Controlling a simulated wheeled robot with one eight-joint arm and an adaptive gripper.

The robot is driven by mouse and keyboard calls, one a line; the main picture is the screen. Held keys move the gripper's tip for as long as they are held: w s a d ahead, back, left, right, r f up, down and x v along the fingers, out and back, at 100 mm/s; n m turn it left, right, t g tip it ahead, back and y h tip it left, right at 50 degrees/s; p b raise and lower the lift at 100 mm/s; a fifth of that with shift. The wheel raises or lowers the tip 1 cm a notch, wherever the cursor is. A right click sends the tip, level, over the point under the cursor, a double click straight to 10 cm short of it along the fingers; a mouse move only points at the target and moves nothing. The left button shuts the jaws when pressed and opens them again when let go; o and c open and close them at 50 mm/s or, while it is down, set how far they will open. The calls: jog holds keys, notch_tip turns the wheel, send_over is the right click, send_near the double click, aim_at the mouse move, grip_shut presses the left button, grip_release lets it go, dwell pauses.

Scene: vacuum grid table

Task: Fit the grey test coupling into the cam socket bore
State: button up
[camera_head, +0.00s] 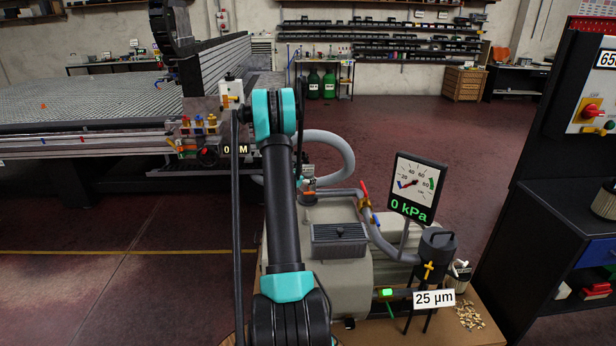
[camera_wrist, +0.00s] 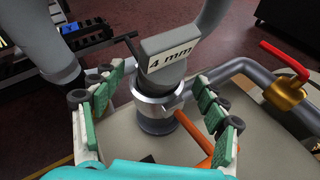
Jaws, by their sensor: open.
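A grey block labelled "4 mm" (camera_wrist: 168,55), which looks like the test coupling, stands slightly tilted in the wrist view. Below it are a silver collar (camera_wrist: 157,103) and a dark grey base, with an orange lever (camera_wrist: 196,138) beside them; this looks like the cam socket. The bore is hidden, and I cannot tell how deep the coupling sits. My gripper (camera_wrist: 158,98) is open, its green-padded fingers on either side of the collar, with visible gaps. In the head view, my arm hides the gripper; the socket area (camera_head: 309,190) shows partly just right of the arm.
A red-handled brass valve (camera_wrist: 285,88) on a grey pipe stands close on the right. A thick grey hose (camera_wrist: 45,42) is close on the left. The gauge (camera_head: 416,187) reads 0 kPa. A dark canister (camera_head: 436,248) stands at the right. The grid table (camera_head: 80,100) is at the left.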

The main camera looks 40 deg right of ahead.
jog(key=x, duration=0.3)
jog(key=shift+w+d+f, duration=0.1)
jog(key=shift+w+d, duration=0.05)
jog(key=shift+d, duration=0.2)
jog(key=shift+c, duration=0.4)
jog(key=c, duration=1.6)
jog(key=shift+o, duration=0.2)
notch_tip(320, 180, up, 19)
jog(key=n+g+y, duration=0.1)
jog(key=g+y, duration=0.1)
jog(key=g, duration=0.1)
send_over(308, 175)
jog(key=w+d, duration=0.2)
jog(key=w, duration=0.2)
jog(key=f, duration=1)
jog(key=shift+s+d+f, duration=0.15)
jog(key=shift+s+f, duration=0.1)
jog(key=shift+f, duration=0.1)
